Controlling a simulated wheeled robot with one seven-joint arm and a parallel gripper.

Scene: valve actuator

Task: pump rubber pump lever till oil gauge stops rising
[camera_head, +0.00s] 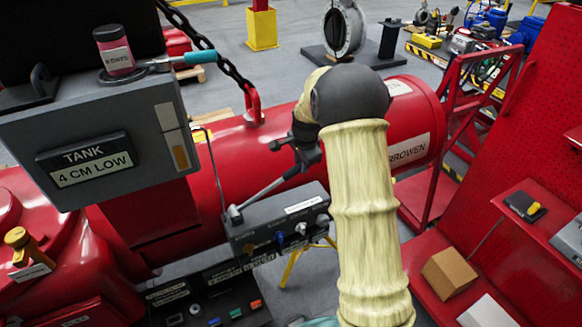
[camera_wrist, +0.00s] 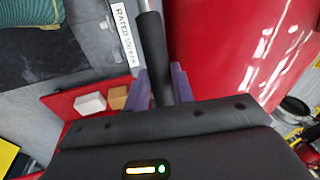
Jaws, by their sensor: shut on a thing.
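The pump lever (camera_head: 262,192) is a thin metal rod slanting up to the right from a dark grey pump box (camera_head: 275,235). In the wrist view its black rubber grip (camera_wrist: 155,55) stands between purple finger pads. My gripper (camera_wrist: 160,88) is shut on this grip; in the head view it (camera_head: 300,148) is at the rod's upper end, partly hidden by my arm. The oil gauge (camera_head: 180,157) is a vertical strip on the tank panel's right side, orange low down and pale above. The panel sign (camera_head: 88,160) reads "TANK 4 CM LOW".
A large red cylinder (camera_head: 225,150) lies behind the lever. A chain (camera_head: 190,35) hangs to a red lug on it. A control panel (camera_head: 205,300) with coloured buttons is below. A red shelf (camera_head: 440,275) with boxes stands at right.

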